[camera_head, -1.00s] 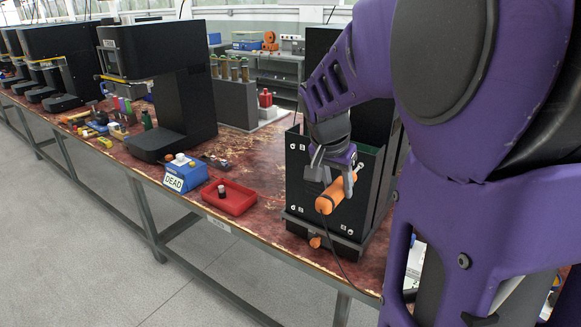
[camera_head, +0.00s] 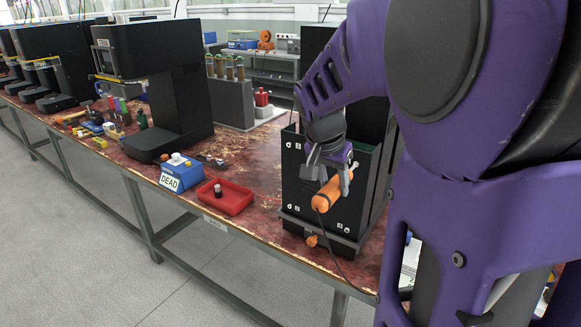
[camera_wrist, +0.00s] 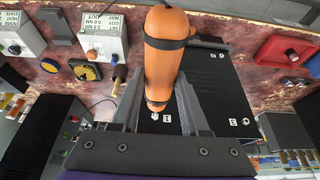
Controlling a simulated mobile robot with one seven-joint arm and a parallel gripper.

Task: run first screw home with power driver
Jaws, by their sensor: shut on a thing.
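My gripper (camera_head: 328,170) is shut on the orange power driver (camera_head: 326,194), in front of the black panel (camera_head: 310,180) of a tall housing. The driver is tilted, with a dark cord trailing from its rear down past the table edge. The wrist view shows the driver (camera_wrist: 163,50) between both fingers, its nose toward the panel (camera_wrist: 215,90). A screw (camera_wrist: 155,117) beside a label marked 1 lies just beyond the nose; I cannot tell whether the bit touches it. Other small screws and labels sit near the panel's corners, such as one screw (camera_wrist: 233,122).
A red tray (camera_head: 238,207) holding a small dark piece and a blue box marked DEAD (camera_head: 181,175) stand left of the housing. A black machine (camera_head: 160,85) stands behind them. An orange-handled item (camera_head: 313,240) sits low at the housing's base. The wrist view shows a white dial box (camera_wrist: 100,40).

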